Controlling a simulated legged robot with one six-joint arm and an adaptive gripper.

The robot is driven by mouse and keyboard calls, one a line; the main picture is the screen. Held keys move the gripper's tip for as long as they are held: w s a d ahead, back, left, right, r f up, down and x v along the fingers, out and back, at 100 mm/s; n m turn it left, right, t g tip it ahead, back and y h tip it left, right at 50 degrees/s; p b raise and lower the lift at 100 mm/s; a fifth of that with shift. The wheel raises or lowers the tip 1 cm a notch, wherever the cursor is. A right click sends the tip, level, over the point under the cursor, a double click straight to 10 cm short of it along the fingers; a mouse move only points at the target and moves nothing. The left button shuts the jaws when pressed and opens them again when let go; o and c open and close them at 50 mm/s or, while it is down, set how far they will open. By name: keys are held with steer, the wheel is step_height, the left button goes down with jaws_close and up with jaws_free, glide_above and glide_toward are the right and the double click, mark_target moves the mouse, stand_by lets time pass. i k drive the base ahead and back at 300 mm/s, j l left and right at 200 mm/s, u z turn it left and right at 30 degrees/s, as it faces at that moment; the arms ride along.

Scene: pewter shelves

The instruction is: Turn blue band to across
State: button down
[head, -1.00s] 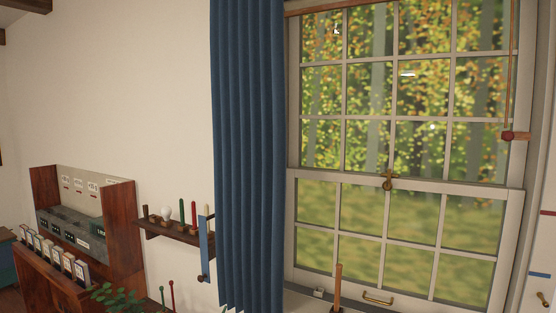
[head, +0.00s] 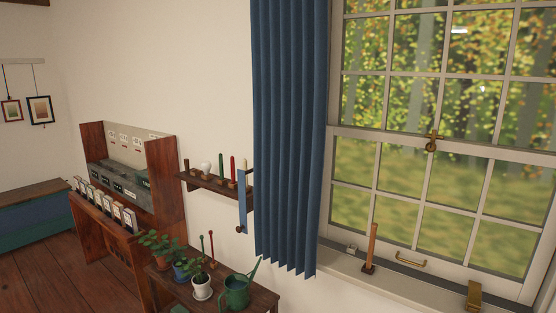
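My gripper is not in view. I cannot clearly identify the task's blue band in the present head view. A narrow blue strip (head: 242,190) hangs upright at the right end of a small wall shelf (head: 204,181), with a small brown knob at its lower end. I cannot tell whether this strip is the band. The earlier view shows a short blue mark and a red mark on a pale surface at the far right edge, near a small brass-coloured part. That area is out of the picture now.
A blue curtain (head: 290,140) hangs left of a sash window (head: 440,145). The sill (head: 400,279) holds an upright wooden stick (head: 371,247). A low bench (head: 250,296) with potted plants and a green watering can (head: 237,291) stands below. Wooden floor (head: 60,280) lies open at lower left.

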mark_target(242, 228)
steer(key=i+j+z, duration=0.2)
steer(key=i, duration=0.25)
steer(key=i+j+z, duration=0.15)
steer(key=i+j, duration=0.3)
